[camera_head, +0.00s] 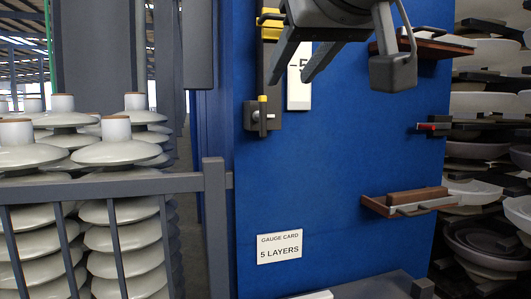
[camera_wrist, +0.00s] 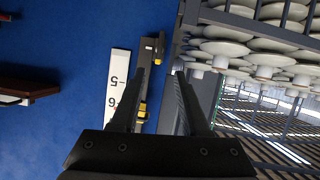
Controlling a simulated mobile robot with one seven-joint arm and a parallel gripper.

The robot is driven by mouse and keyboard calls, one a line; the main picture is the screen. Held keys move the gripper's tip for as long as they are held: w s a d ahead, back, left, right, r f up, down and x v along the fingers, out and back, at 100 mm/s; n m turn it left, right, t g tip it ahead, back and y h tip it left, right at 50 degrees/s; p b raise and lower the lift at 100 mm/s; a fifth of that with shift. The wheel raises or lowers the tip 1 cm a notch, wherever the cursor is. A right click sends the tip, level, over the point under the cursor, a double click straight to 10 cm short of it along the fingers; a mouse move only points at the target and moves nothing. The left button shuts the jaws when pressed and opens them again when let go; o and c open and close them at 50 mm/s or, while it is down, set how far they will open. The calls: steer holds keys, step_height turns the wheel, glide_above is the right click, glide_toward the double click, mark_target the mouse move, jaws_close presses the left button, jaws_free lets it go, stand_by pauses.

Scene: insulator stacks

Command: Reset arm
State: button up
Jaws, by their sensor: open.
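My gripper (camera_head: 292,78) hangs at the top of the head view, in front of the blue panel (camera_head: 335,165). Its two dark fingers are apart with nothing held between them. In the wrist view my gripper (camera_wrist: 163,72) also shows open and empty. A dark upright gauge bar with a yellow band and a lower block with a knob (camera_head: 262,117) is fixed to the panel, left of the fingers. Beside it is a white scale strip (camera_head: 298,92) marked -5, partly hidden by a finger. The wrist view shows the strip (camera_wrist: 116,92) with -5 and -6.
Pale insulator stacks (camera_head: 118,152) stand at left behind a grey rail (camera_head: 130,187). A card (camera_head: 279,247) reads "GAUGE CARD 5 LAYERS". Small ledges (camera_head: 410,203) stick out from the panel at right. Shelves of dishes (camera_head: 480,238) fill the right edge.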

steer(key=s+d+f+m+g+h, duration=0.1)
steer(key=s+d+f+g, duration=0.1)
steer(key=f, duration=1.1)
steer(key=s+d+f+m+g+h, duration=0.1)
steer(key=s+d+f+g, duration=0.2)
steer(key=f, duration=1.1)
steer(key=s+d+f+m+g+h, duration=0.1)
steer(key=s+d+f, duration=0.3)
steer(key=f, duration=0.9)
steer(key=shift+d+f+m+g, duration=0.2)
steer(key=shift+d+m+g, duration=0.2)
steer(key=shift+d+g, duration=0.25)
